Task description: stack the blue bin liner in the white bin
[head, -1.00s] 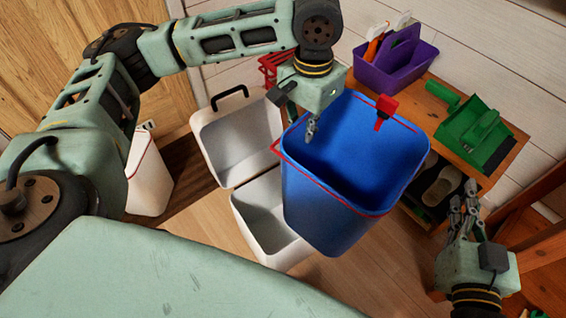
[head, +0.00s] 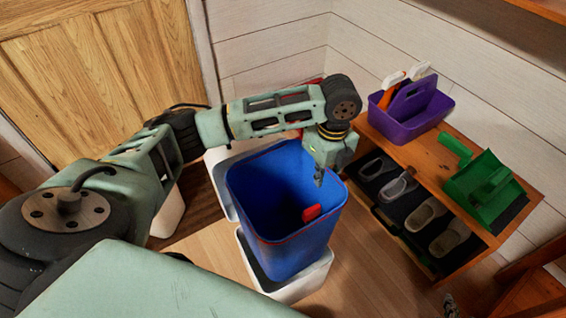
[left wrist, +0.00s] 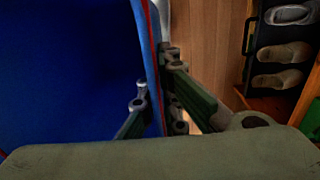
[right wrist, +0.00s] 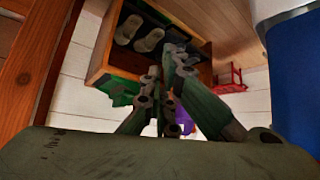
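The blue bin liner (head: 285,241) is open-topped, with a red rim line and a red tab. It stands slightly tilted over the white bin (head: 316,274), hiding most of its opening; I cannot tell how deep its base sits. My left gripper (head: 319,177) is at the liner's right rim. In the left wrist view its fingers (left wrist: 160,110) straddle the liner wall (left wrist: 70,75), one inside and one outside, closed on it. My right gripper (right wrist: 165,75) has its fingertips together, empty, with the liner (right wrist: 295,75) to its right; only a fingertip shows in the head view (head: 450,304).
A wooden shoe rack (head: 400,150) stands at right, with several shoes, a purple caddy (head: 410,117) and a green dustpan (head: 483,190). Another white container (head: 168,214) shows behind my left arm. Floor is clear between bin and rack.

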